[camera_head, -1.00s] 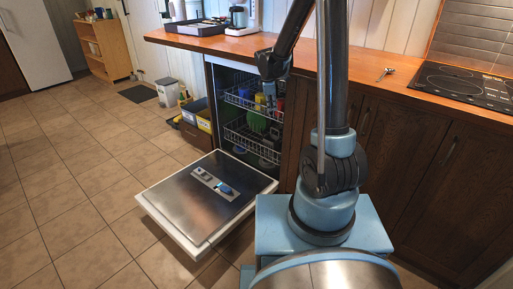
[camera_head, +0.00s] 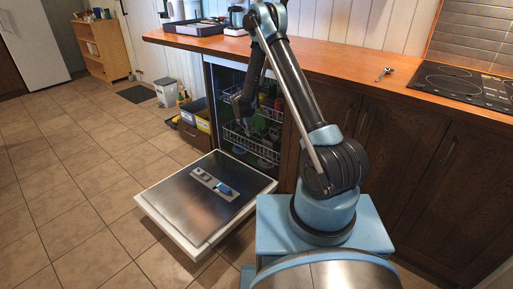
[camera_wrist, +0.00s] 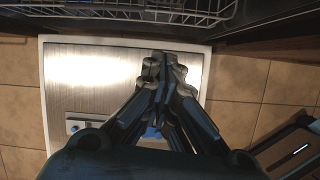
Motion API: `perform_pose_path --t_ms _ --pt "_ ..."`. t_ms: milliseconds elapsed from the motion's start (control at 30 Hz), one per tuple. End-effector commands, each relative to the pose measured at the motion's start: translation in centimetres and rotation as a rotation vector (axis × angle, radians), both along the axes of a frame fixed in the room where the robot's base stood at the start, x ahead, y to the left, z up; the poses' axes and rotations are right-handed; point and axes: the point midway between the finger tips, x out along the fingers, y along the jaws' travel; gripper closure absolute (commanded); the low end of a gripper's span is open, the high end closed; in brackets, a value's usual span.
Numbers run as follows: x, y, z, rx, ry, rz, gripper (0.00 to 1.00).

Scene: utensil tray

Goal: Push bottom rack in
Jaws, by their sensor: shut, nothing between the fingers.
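The dishwasher stands under the counter with its door (camera_head: 207,196) folded down flat. Its bottom rack (camera_head: 262,147) is a wire basket inside the cavity, partly hidden by my arm. The upper rack (camera_head: 228,97) sits above it and holds some dishes. My gripper (camera_head: 241,112) is in front of the racks in the head view. In the wrist view my gripper (camera_wrist: 163,68) points down over the open door (camera_wrist: 75,95), with its fingers together and nothing between them. A wire rack (camera_wrist: 185,14) runs along the top of that view, apart from the fingertips.
The wooden counter (camera_head: 330,61) runs above the dishwasher, with trays (camera_head: 194,26) on it. Yellow and blue bins (camera_head: 198,117) stand to the left of the dishwasher. The tiled floor (camera_head: 80,160) left of the door is clear.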

Motion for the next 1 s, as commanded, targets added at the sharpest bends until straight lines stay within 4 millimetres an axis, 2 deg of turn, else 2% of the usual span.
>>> perform_pose_path --t_ms 33,133,367,567,1000 --pt "0.3 0.7 -1.4 -0.011 0.004 0.031 1.0" --pt "0.7 1.4 -3.4 -0.032 0.01 0.083 1.0" --pt "1.0 2.2 -5.6 -0.053 0.018 0.137 1.0" --pt "1.4 2.0 -7.1 -0.054 0.018 0.141 1.0" --pt "3.2 0.6 -12.8 -0.053 0.018 0.14 1.0"
